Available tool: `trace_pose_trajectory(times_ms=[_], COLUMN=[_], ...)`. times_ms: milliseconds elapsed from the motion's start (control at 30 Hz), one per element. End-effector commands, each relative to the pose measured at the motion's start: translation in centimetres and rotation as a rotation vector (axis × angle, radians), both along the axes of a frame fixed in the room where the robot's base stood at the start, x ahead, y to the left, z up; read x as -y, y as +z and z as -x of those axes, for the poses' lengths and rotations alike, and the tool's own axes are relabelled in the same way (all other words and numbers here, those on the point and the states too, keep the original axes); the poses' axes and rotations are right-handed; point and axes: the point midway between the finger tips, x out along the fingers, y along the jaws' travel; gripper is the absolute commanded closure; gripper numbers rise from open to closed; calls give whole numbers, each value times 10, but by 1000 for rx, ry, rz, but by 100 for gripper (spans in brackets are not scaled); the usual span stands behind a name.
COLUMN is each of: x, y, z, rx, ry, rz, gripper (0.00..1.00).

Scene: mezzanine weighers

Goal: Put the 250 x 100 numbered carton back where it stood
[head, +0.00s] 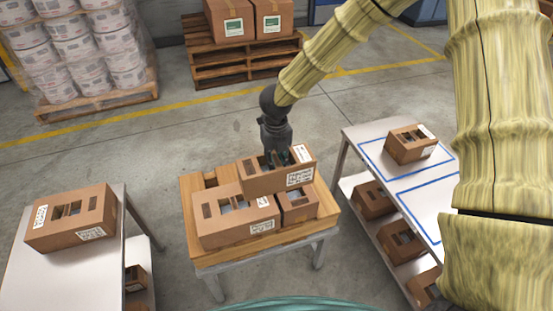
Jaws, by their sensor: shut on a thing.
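My gripper (279,157) points down over the middle table and is shut on a brown carton (262,183) with cut-outs in its top and white labels. The held carton is above or against other cartons; I cannot tell whether it touches them. Below it on the wooden tabletop (233,256) stand a larger carton (215,231) at the front left and a smaller carton (299,209) at the right. Something brown with a cut-out (210,180) shows behind, partly hidden. The print on the labels is too small to read, so I cannot confirm which carton is 250 x 100.
A left table (60,275) bears one carton (70,222). A right table (430,192) has blue taped outlines, with a carton (404,149) in the far one and several cartons on its lower shelf. Loaded pallets (240,62) stand behind. Floor shows between the tables.

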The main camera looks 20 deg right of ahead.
Motion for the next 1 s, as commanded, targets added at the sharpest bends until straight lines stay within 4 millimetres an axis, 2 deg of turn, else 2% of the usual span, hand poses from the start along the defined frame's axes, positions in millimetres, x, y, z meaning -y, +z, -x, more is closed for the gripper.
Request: trace_pose_trajectory(times_ms=[1000], x=[0], y=[-55], z=[0], rx=[0], ry=[1], rz=[0], gripper=[100])
